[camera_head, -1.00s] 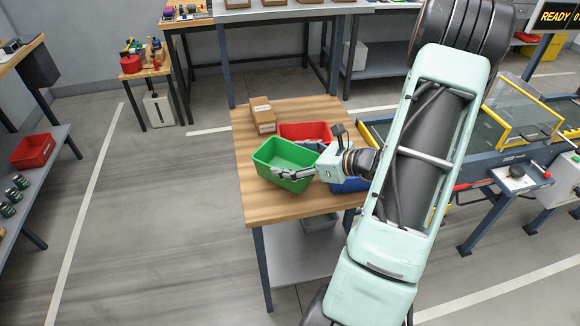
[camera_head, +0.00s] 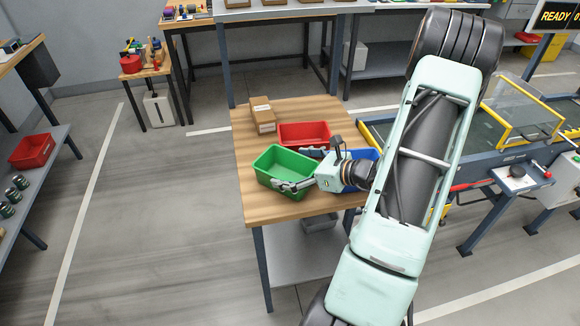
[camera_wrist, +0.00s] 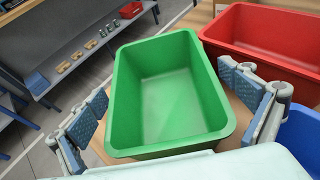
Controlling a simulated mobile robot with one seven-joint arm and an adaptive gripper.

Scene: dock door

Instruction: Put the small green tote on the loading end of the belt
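The small green tote (camera_head: 285,165) stands on the wooden table, near its left edge, and looks empty. My gripper (camera_head: 303,172) is at the tote's right end. In the wrist view the green tote (camera_wrist: 170,95) lies between the widely spread fingers of my gripper (camera_wrist: 175,110). The left finger is close to one side wall; a gap shows between the right finger and the other wall. The conveyor belt (camera_head: 380,129) stands right of the table, partly hidden behind my arm.
A red tote (camera_head: 303,134) stands just behind the green one, and a blue tote (camera_head: 366,154) is to the right, partly hidden by my wrist. Cardboard boxes (camera_head: 263,115) lie at the table's back left. A yellow-framed guard (camera_head: 522,112) spans the belt. The table's front left is clear.

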